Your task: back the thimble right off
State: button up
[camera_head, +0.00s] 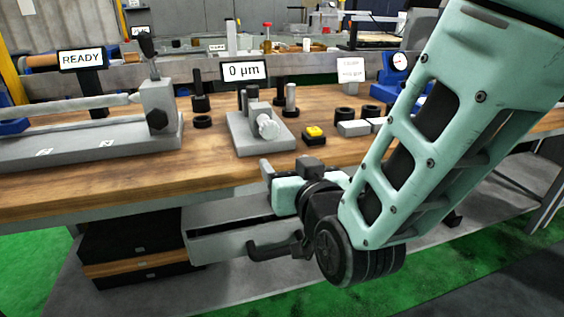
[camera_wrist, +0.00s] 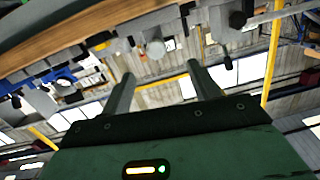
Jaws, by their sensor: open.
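The thimble (camera_head: 268,127) is a ribbed silver knob on the front of a small grey fixture (camera_head: 245,138) on the wooden bench. A sign reading "0 µm" (camera_head: 243,71) stands behind it. In the wrist view, which is upside down, the thimble (camera_wrist: 155,47) appears as a pale round knob beyond my fingers. My gripper (camera_wrist: 160,73) is open with nothing between its fingers. In the head view it is in front of the bench edge, below and apart from the thimble.
A yellow button (camera_head: 315,132) on a black base sits right of the fixture. Grey blocks (camera_head: 353,128) and black rings (camera_head: 345,114) lie farther right. A grey machine (camera_head: 158,104) with a "READY" sign (camera_head: 82,59) stands left. An open grey drawer (camera_head: 225,238) juts out below.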

aim_at(270, 132)
jog(key=shift+t+h, duration=0.3)
jog(key=shift+t, duration=0.4)
jog(key=x, duration=1.6)
jog(key=shift+w+d+b, duration=0.2)
jog(key=shift+w+b, duration=0.15)
jog(key=shift+w, duration=0.1)
jog(key=c, duration=1)
